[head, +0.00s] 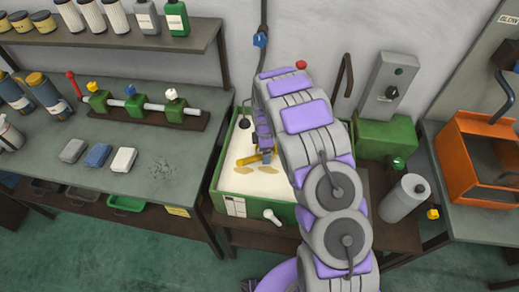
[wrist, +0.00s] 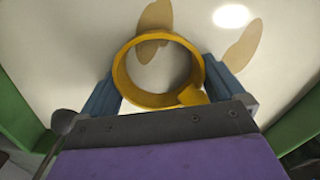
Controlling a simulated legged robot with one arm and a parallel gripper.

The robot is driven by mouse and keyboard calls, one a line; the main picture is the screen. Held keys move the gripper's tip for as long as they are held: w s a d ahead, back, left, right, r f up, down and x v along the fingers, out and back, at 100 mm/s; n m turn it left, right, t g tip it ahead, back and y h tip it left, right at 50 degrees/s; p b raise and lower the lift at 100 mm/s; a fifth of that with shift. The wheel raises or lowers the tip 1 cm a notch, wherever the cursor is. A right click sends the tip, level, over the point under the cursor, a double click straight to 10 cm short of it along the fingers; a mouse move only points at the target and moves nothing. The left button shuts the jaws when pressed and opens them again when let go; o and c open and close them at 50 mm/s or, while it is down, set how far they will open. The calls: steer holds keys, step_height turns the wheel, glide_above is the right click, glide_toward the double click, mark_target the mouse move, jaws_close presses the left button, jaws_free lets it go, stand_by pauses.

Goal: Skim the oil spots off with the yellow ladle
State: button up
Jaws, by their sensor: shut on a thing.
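The yellow ladle (head: 249,159) is over the pale liquid in the green tank (head: 262,208). In the wrist view the ladle (wrist: 122,82) shows as a round yellow ring between the two blue fingers of my gripper (wrist: 163,88), which is shut on it. Tan oil spots lie on the liquid. One spot (wrist: 155,18) is partly behind the ladle's rim, and another spot (wrist: 243,45) is to its right, clear of it. In the head view, spots (head: 243,170) show just in front of the ladle. My arm hides the tank's right part. Whether the ladle touches the liquid I cannot tell.
The tank's green walls (wrist: 15,115) flank my gripper. A workbench (head: 130,180) with green valves on a pipe (head: 135,103) stands left. A grey canister (head: 404,198) and an orange box machine (head: 480,165) stand right. A dark hose (head: 262,70) hangs behind the tank.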

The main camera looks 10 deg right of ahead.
steer(key=shift+s+d, duration=1.2)
steer(key=shift+d, duration=2.5)
steer(key=shift+s+d, duration=1.2)
steer(key=shift+d, duration=2.45)
step_height(320, 180, up, 12)
steer(key=p, duration=0.3)
